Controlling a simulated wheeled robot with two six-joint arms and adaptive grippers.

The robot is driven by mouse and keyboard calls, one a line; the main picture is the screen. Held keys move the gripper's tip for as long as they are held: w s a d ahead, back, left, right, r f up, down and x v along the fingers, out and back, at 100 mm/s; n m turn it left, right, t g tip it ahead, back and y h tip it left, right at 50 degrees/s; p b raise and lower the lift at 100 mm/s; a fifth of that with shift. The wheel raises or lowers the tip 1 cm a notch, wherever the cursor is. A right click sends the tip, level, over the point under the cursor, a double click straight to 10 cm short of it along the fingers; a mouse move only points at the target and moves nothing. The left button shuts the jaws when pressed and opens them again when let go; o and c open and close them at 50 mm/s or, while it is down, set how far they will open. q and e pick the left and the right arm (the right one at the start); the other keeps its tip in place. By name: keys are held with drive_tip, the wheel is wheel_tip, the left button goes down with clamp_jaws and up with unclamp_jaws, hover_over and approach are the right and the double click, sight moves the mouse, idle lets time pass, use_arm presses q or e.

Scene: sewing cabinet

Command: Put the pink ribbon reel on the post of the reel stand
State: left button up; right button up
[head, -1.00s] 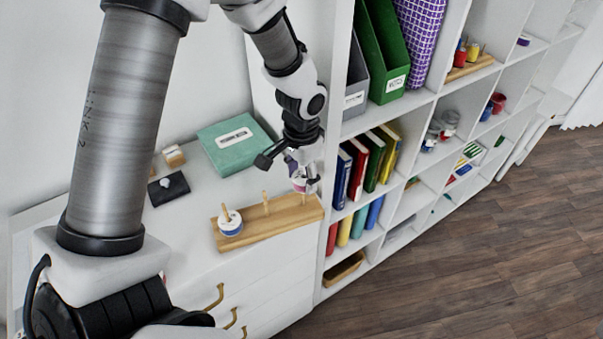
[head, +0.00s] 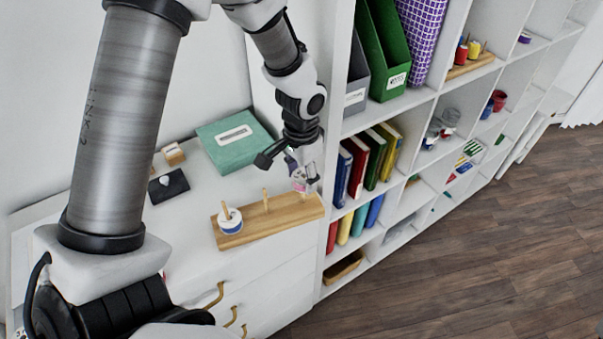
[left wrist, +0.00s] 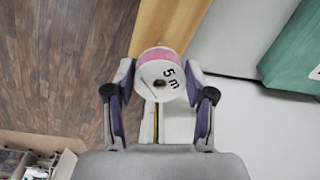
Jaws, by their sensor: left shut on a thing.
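The pink ribbon reel (left wrist: 158,75), with white faces and a "5 m" label, is between the fingers of my left gripper (left wrist: 160,95), which is shut on it. In the head view the reel (head: 299,187) and my left gripper (head: 303,176) are at the right end of the wooden reel stand (head: 250,226). The stand's bare middle post (head: 265,196) stands upright to the left of the reel. I cannot tell whether the reel is around the right-end post or above it. My right gripper is not in view.
A white and blue reel (head: 230,220) sits on the stand's left post. A green box (head: 235,141) and a dark pincushion-like block (head: 168,187) are farther back on the white cabinet. A tall shelf with books (head: 367,160) rises close to the right of my gripper.

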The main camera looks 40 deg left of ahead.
use_arm(q)
drive_tip(key=shift+f+b, duration=0.65)
drive_tip(key=shift+f, duration=0.65)
drive_tip(key=o, duration=1.2)
drive_tip(key=shift+r, duration=0.1)
wheel_tip(320, 180, up, 12)
drive_tip(key=shift+f, duration=0.1)
